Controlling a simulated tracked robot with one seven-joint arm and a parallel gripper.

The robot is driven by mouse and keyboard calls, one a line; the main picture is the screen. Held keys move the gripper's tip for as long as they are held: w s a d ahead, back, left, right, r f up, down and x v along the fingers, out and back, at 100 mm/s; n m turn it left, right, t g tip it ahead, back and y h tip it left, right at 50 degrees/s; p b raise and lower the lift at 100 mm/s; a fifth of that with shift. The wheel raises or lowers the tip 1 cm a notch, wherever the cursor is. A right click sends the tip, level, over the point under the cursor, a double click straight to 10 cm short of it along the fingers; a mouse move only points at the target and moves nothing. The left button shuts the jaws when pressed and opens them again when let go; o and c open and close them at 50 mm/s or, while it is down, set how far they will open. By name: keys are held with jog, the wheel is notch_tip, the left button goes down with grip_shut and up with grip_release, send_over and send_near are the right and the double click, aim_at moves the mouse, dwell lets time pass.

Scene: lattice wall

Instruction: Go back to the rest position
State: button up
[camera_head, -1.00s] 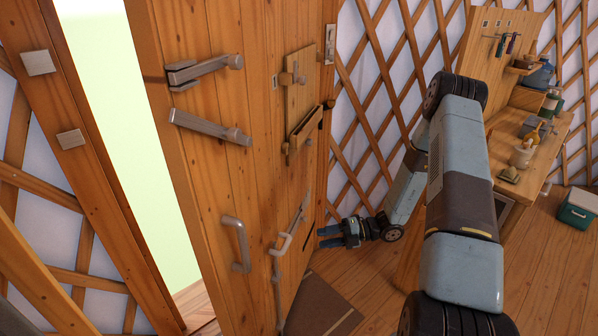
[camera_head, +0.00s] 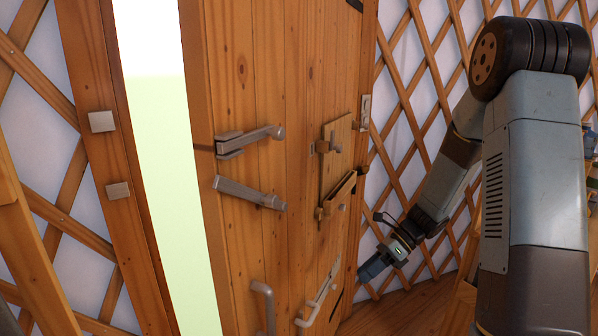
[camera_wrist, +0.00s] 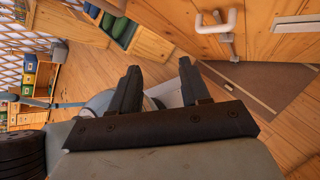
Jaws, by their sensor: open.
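My gripper (camera_head: 372,268) is near the right edge of the wooden door (camera_head: 280,90) in the head view, with my arm folded down from the upper right. In the wrist view my gripper (camera_wrist: 162,88) has its two dark fingers apart and nothing between them. The door stands ajar, with a bright gap on its left side. It carries metal latches (camera_head: 250,140), a small hatch with a ledge (camera_head: 336,170) and a pull handle (camera_head: 264,305). I cannot tell whether my gripper touches the door.
A lattice wall (camera_head: 425,60) stands behind my arm at right. The door frame (camera_head: 95,150) is at left. A mat (camera_wrist: 250,85) lies on the wooden floor (camera_wrist: 185,130), and shelves with coloured bins (camera_wrist: 115,25) show in the wrist view.

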jog(key=s+d+r+n+t+h, duration=0.2)
jog(key=s+r+n+t+h, duration=0.2)
jog(key=s+r+n, duration=0.6)
jog(key=s+d+r+n+t+h, duration=0.3)
jog(key=s+r+n, duration=0.7)
jog(key=r, duration=0.5)
jog(key=n+t+h, duration=0.1)
jog(key=n+h, duration=0.1)
jog(key=shift+s+d+r+h, duration=0.15)
jog(key=shift+s+d+h, duration=0.1)
jog(key=shift+h, duration=0.15)
